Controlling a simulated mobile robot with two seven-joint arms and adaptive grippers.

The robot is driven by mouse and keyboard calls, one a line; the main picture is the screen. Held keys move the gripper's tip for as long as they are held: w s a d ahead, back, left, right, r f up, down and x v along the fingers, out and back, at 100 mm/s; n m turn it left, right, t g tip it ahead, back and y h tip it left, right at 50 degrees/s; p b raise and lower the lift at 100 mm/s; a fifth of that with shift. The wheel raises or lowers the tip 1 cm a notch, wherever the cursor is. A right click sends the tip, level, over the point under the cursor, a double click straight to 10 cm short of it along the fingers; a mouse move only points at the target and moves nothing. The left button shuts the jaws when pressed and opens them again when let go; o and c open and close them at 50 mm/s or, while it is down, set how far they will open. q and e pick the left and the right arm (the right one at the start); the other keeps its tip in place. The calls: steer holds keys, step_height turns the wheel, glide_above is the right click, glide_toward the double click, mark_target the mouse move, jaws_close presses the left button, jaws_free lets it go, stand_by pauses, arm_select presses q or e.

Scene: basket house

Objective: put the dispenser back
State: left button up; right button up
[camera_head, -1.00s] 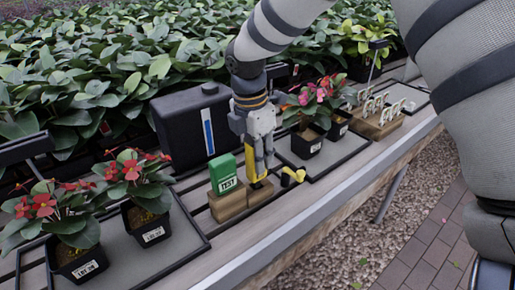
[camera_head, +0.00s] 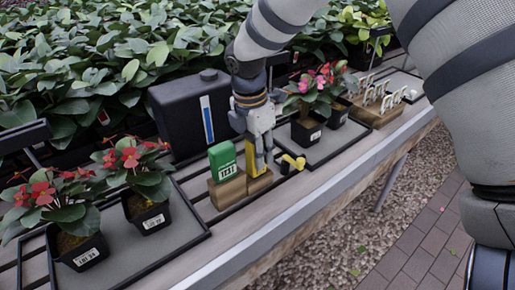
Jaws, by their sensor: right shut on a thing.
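My right gripper (camera_head: 259,160) points down and is shut on a yellow dispenser (camera_head: 251,159), partly hidden by the fingers. The dispenser is upright at a wooden block (camera_head: 260,182); I cannot tell whether it is fully seated there. A green device (camera_head: 222,161) with a white number display stands upright on the adjoining wooden block (camera_head: 227,193), just left of the gripper. A small yellow and black piece (camera_head: 291,163) shows just right of the gripper; I cannot tell whether it belongs to the dispenser. My left gripper is not in view.
A black tank (camera_head: 185,125) with a blue gauge stands behind the blocks. Potted red plants stand on a left tray (camera_head: 188,243) and pink ones on a right tray (camera_head: 345,147). A wooden label holder (camera_head: 377,116) is farther right. The bench's front edge (camera_head: 300,206) is close.

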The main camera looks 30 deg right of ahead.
steer(key=o, duration=1.1)
steer(key=shift+c, duration=0.2)
steer(key=shift+r, duration=0.1)
